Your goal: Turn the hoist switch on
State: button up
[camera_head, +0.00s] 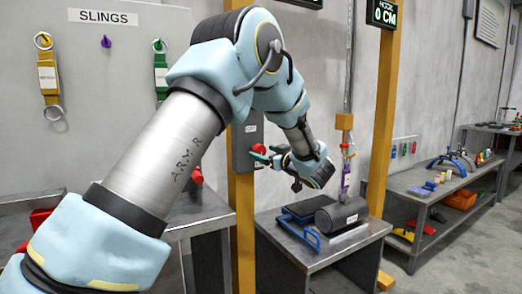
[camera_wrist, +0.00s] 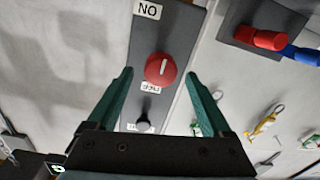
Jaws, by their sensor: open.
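A grey switch panel (camera_head: 243,146) is fixed to the yellow post. Its red round knob (camera_wrist: 160,69) has a white pointer line, nearly upright in the wrist view and tilted slightly. A label (camera_wrist: 147,10) that reads upside down as "ON" is at the top of the wrist view. A small black lever (camera_wrist: 147,113) sits below the knob there, with partly legible labels around it. My gripper (camera_head: 262,156) is at the panel, open, with its green fingers on either side of the red knob in the wrist view. No contact with the knob shows.
A dark cylinder (camera_head: 342,217) lies on a metal table (camera_head: 300,256), below a purple sling on the hoist hook. Slings hang on the wall board (camera_head: 110,70). A shelf (camera_head: 425,185) with tools stands at right.

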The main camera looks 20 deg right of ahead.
jog(key=shift+w+a, duration=0.15)
jog(key=shift+w, duration=0.55)
jog(key=shift+w+a, duration=0.1)
jog(key=shift+w, duration=0.55)
jog(key=shift+c, duration=0.2)
grip_shut()
